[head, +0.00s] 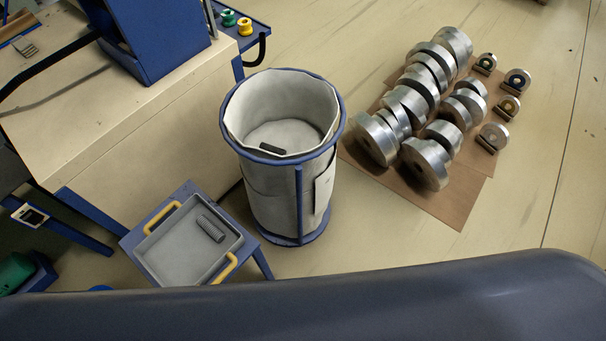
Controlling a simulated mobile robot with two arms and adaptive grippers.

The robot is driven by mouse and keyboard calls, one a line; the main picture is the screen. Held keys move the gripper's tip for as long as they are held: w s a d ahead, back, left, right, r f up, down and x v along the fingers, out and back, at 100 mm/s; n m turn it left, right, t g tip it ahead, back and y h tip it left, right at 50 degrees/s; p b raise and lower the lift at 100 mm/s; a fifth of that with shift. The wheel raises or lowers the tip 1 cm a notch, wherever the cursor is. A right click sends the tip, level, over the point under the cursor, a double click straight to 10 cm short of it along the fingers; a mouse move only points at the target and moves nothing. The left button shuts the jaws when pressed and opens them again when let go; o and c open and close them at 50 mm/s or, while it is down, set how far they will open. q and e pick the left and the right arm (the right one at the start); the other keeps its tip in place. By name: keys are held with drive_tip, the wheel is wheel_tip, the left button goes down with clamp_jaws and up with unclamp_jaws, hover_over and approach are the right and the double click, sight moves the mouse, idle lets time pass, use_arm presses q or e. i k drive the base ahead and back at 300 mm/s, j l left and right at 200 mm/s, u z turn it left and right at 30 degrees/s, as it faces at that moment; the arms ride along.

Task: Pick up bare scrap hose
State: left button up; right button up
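A short dark grey ribbed hose piece (210,228) lies in a shallow grey tray (160,262) with yellow handles, on a small blue stand. No fitting can be made out on it at this size. Another short dark piece (272,149) lies inside the tall round bin (270,200), which has a pale liner and a blue frame. Neither of my grippers shows in the head view.
A workbench (75,110) with a blue cabinet (160,35) stands at the left. Several silver metal coils or rolls (427,160) and smaller ringed parts lie on brown sheets (455,205) at the right.

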sight(210, 229)
drive_tip(key=u, duration=1)
